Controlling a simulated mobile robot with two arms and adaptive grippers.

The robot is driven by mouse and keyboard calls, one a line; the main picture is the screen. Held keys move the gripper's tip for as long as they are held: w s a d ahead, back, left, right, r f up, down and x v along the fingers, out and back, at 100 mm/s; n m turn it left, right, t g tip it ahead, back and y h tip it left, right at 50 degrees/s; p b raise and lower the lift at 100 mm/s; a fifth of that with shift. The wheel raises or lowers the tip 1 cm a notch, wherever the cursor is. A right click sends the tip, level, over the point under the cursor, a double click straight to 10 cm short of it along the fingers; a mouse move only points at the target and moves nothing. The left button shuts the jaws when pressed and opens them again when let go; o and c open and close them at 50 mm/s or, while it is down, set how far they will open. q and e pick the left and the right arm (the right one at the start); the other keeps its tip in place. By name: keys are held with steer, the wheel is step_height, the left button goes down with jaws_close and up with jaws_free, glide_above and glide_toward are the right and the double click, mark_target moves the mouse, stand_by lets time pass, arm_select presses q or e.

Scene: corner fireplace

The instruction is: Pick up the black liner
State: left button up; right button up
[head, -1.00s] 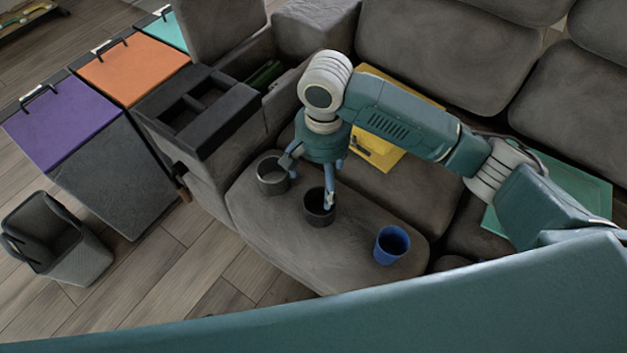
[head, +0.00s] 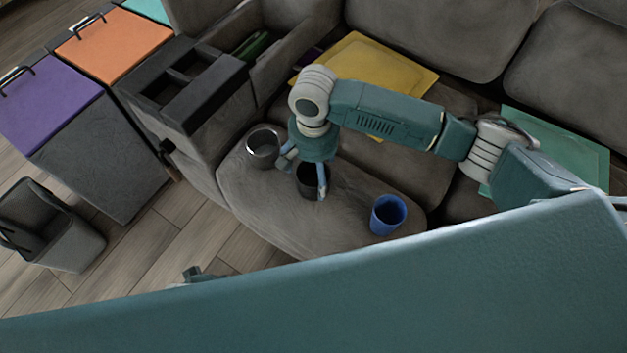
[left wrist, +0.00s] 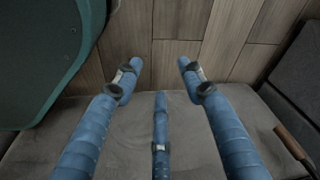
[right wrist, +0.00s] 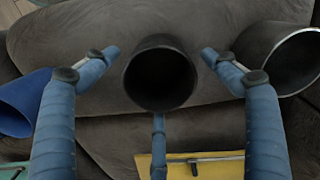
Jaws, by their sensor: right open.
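The black liner (head: 308,189), a dark open cup, stands upright on the grey sofa seat, partly hidden by my right gripper (head: 305,177). My right gripper is open, pointing down over it. In the right wrist view the liner (right wrist: 160,82) lies between the two spread fingers (right wrist: 157,54), with a gap on each side; the third finger is below it. I cannot tell how far down the fingers reach. My left gripper (left wrist: 158,75) is open and empty above the sofa edge and wooden floor; only a small dark piece of it seems to show in the head view.
A metal-rimmed dark cup (head: 263,150) stands left of the liner, close to a right finger. A blue cup (head: 387,216) stands to the right. A grey bin (head: 55,240) is on the floor.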

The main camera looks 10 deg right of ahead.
steer(key=shift+c, duration=0.2)
steer(key=c, duration=1.2)
